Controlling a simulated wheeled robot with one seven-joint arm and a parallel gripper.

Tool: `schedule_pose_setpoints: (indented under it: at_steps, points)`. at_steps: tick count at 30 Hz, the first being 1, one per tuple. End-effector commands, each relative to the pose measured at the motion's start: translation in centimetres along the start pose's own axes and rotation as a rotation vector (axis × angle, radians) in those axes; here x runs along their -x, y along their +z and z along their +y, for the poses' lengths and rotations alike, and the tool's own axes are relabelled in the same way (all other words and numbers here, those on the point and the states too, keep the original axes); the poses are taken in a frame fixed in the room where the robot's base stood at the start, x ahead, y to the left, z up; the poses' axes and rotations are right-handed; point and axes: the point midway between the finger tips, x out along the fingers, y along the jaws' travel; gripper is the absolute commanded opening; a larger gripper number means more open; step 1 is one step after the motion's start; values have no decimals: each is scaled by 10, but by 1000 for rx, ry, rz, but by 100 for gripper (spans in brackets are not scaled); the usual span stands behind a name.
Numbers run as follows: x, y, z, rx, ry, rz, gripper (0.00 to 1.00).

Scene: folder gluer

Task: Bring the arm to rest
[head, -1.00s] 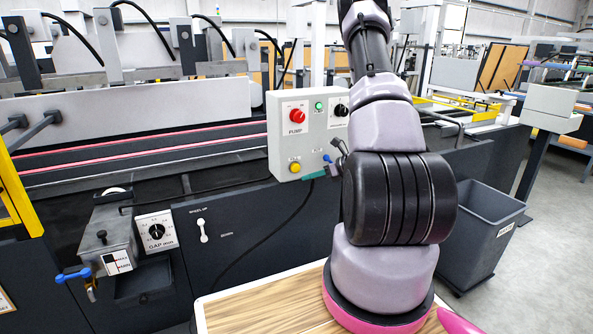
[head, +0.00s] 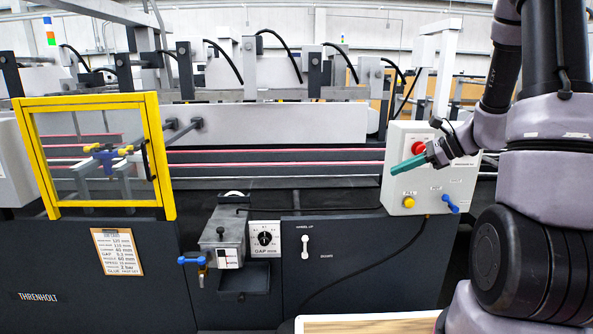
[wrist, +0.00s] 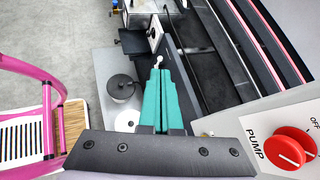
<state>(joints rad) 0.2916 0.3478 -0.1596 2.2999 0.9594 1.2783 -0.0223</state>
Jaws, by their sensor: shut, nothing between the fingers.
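My gripper (head: 396,171) has teal fingers and shows at the right in the head view, in front of the grey control box (head: 432,205). The fingers point left and slightly down, are closed together and hold nothing. In the wrist view the shut fingers (wrist: 160,80) point up the picture, with free space around their tips. My arm comes in from the right edge of the head view and hides part of the box. The red pump knob (head: 417,148) lies just above the fingers in the head view; the knob also shows at lower right in the wrist view (wrist: 290,147).
The yellow-framed guard (head: 165,160) stands at the left. The glue unit (head: 222,240), gap dial (head: 265,238) and white handle (head: 305,247) sit along the machine's dark front. A wooden top (head: 370,326) is at the bottom. A pink frame (wrist: 45,85) stands left in the wrist view.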

Motion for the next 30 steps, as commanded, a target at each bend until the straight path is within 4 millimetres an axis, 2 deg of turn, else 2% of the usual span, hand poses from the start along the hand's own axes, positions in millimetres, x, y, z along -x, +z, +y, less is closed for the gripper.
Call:
schedule_pose_setpoints:
  at_steps: [1, 3, 6, 12, 21, 25, 30]
  points:
    - [7, 23, 10, 95, 28, 19, 0]
    - [15, 47, 27, 223, 73, 55, 0]
    - [29, 76, 52, 408, 127, 114, 0]
    - [61, 118, 97, 784, 204, 256, 0]
    - [117, 153, 147, 1325, 233, 525, 0]
    - [137, 162, 158, 1488, 223, 626, 0]
    - [150, 167, 164, 1593, 212, 699, 0]
